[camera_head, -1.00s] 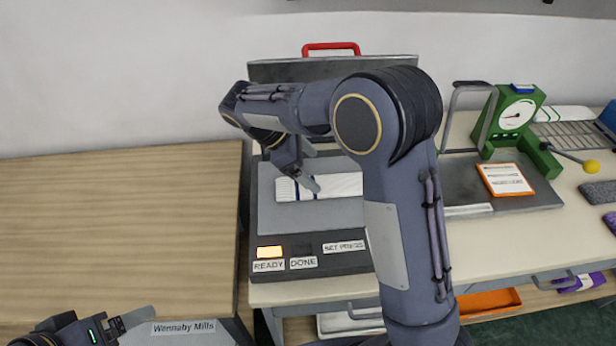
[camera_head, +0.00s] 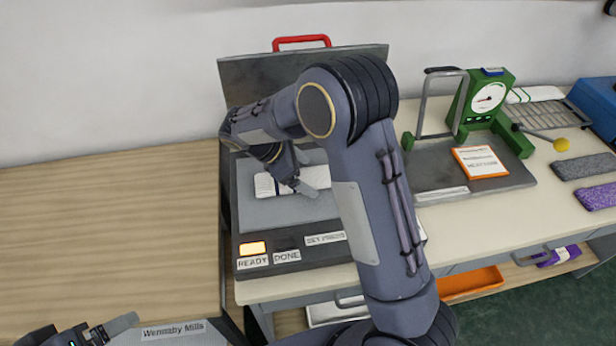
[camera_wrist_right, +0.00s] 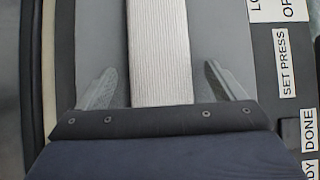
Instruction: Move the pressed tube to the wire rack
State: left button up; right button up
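The pressed tube, a white ribbed strip (camera_head: 266,185), lies flat on the grey bed of the open press (camera_head: 240,215). My right gripper (camera_head: 300,188) is over the press at the tube. In the right wrist view the tube (camera_wrist_right: 160,50) runs between the two spread fingers of my right gripper (camera_wrist_right: 158,88), with a gap on each side. My right arm covers the right part of the tube in the head view. The wire rack (camera_head: 565,118) stands at the back right, with a white strip (camera_head: 535,94) at its far edge. My left gripper (camera_head: 108,332) shows only partly at the lower left.
The press lid (camera_head: 235,85) with a red handle (camera_head: 301,42) stands raised. A green gauge device (camera_head: 490,100) with a metal frame stands between press and rack. Grey (camera_head: 585,166) and purple (camera_head: 600,196) strips lie at right. The wooden table (camera_head: 100,230) at left is bare.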

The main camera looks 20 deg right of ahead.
jog(key=c, duration=1)
jog(key=shift+c, duration=0.2)
jog(key=shift+r, duration=0.15)
